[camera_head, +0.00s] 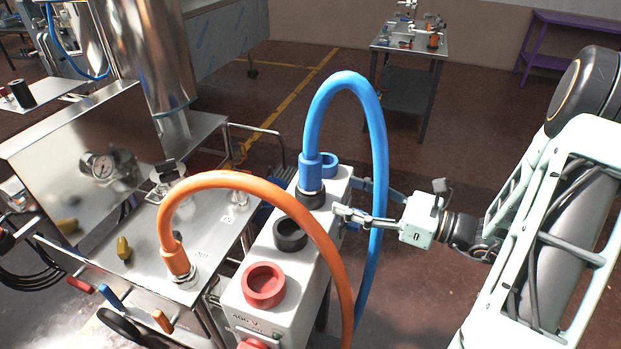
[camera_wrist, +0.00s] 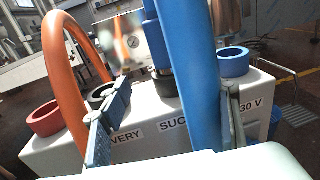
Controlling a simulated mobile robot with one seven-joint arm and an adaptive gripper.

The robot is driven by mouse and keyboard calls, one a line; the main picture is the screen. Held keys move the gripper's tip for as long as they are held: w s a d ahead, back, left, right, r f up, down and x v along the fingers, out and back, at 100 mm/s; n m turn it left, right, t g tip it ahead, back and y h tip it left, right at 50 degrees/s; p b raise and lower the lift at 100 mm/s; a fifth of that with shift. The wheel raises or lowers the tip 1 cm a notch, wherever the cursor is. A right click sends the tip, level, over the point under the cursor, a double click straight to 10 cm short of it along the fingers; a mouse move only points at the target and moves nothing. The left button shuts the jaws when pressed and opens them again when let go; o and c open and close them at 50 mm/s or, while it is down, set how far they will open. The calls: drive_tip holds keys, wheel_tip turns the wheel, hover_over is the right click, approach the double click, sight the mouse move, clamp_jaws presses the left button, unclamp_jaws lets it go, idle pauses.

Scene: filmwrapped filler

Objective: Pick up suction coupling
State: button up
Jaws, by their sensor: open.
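The suction coupling (camera_head: 310,170) is a blue hose end standing upright in a black socket on the grey box. In the wrist view the coupling (camera_wrist: 158,48) stands behind the box label that starts "SUC". Its blue hose (camera_head: 345,82) arches up and hangs down on the right, past my gripper (camera_head: 352,197). My gripper is open and comes in from the right, its fingertips close to the box's right side, apart from the coupling. In the wrist view the hose's near length (camera_wrist: 190,85) runs between the fingers (camera_wrist: 172,98), partly hiding the coupling.
The grey box (camera_head: 243,306) also has a red ring (camera_head: 264,285), an empty black ring (camera_head: 290,233) and a blue ring (camera_head: 329,160). An orange hose (camera_head: 250,183) arches from the steel machine (camera_head: 145,228) across the box front.

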sight(321, 182)
drive_tip(key=x, duration=0.4)
drive_tip(key=shift+w+r, duration=0.15)
drive_tip(key=shift+w, duration=0.2)
drive_tip(key=shift+w+x, duration=0.25)
drive_tip(key=shift+x, duration=2.95)
drive_tip(key=shift+d, duration=0.2)
drive_tip(key=shift+c, duration=0.3)
clamp_jaws()
